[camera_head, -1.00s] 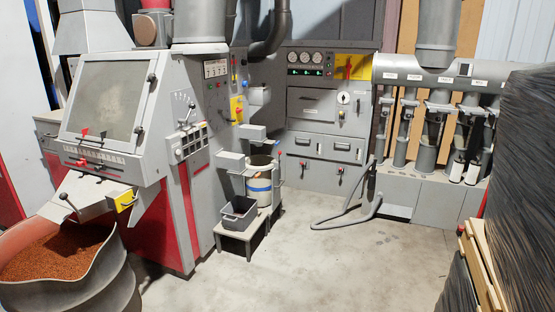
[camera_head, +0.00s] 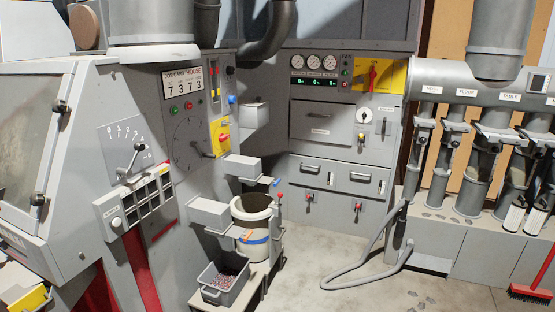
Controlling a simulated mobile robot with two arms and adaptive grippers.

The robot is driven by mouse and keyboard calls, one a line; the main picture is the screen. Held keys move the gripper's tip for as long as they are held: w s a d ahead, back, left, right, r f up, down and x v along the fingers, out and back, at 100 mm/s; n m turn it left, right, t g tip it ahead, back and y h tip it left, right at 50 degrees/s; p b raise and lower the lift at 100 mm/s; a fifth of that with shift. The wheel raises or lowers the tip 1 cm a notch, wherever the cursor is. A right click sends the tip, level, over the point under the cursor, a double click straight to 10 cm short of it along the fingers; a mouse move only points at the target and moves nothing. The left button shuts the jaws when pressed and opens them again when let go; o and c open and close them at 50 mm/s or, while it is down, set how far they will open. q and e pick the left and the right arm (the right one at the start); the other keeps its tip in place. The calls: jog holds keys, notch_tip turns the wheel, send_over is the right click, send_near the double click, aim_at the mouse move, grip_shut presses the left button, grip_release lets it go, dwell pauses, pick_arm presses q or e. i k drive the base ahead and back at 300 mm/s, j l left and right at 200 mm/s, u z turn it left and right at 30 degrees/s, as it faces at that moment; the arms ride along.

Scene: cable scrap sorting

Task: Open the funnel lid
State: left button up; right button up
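No part of my grippers shows in the head view. I cannot tell for certain which part is the funnel lid. At the right, a grey horizontal duct (camera_head: 459,96) carries labels such as HOSE, FLOOR and TABLE. Below it several grey funnel-like pipes (camera_head: 487,150) with clamps or handles stand side by side. Whether any of them has a lid, open or shut, is too small to tell.
A grey machine with a lever (camera_head: 131,163) fills the left. A white bucket (camera_head: 252,228) with a blue band and a grey bin (camera_head: 224,281) of small bits stand beside it. A hose (camera_head: 368,258) lies on the floor; a red broom (camera_head: 533,290) is at right.

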aim_at(258, 102)
jog(key=i+u, duration=0.1)
jog(key=i, duration=0.45)
jog(key=i+l+u, duration=0.1)
jog(key=i, duration=0.45)
jog(key=i+l+u, duration=0.1)
jog(key=i, duration=0.45)
jog(key=i+l+u, duration=0.4)
jog(key=i+l, duration=0.45)
